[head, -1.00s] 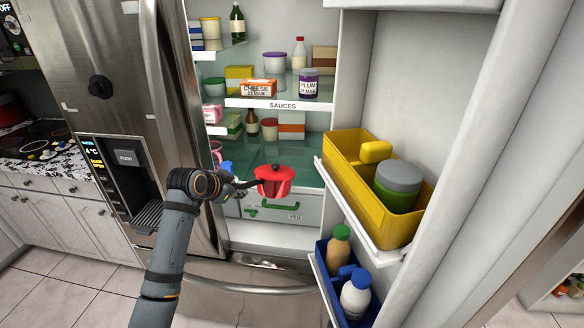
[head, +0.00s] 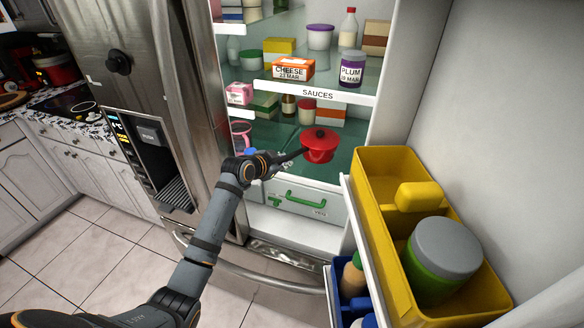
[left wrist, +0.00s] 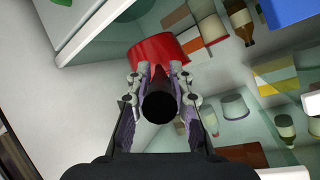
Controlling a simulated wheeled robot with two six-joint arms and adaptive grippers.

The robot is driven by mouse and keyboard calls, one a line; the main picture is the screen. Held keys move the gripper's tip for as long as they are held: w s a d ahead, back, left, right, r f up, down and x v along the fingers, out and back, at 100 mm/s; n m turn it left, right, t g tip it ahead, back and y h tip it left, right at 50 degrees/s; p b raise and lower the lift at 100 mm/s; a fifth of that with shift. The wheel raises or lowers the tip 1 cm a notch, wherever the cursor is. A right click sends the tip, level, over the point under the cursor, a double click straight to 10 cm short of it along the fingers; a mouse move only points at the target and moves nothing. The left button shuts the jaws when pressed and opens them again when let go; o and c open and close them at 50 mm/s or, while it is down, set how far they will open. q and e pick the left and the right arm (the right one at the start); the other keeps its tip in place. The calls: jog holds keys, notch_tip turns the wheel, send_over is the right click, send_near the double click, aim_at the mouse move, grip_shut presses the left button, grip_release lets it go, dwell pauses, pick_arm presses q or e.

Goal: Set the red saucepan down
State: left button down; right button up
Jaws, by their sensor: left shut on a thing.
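The red saucepan (head: 318,150) has a red lid with a dark knob and a dark handle pointing left. It is inside the open fridge, upright, over the lower green glass shelf (head: 275,137). I cannot tell whether its base touches the shelf. My left gripper (head: 280,160) is shut on the handle at the fridge opening. In the left wrist view the gripper (left wrist: 160,92) grips the dark handle, seen end-on, with the red pan (left wrist: 158,48) beyond it. My right gripper is not in view.
A pink mug (head: 241,133) stands left of the pan on the shelf. Jars and boxes stand behind it. The sauces shelf (head: 320,96) is above, a drawer (head: 305,201) below. The door's yellow bin (head: 372,195) is close on the right.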

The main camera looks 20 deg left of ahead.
pick_arm(q)
jog(key=shift+f, duration=0.65)
notch_tip(320, 180, down, 3)
jog(key=shift+r+p, duration=0.1)
jog(key=shift+p, duration=0.3)
jog(key=c, duration=1.2)
grip_release()
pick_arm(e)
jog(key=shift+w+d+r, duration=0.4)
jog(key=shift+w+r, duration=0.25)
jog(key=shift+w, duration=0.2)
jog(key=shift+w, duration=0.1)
pick_arm(q)
jog(key=shift+s, duration=0.1)
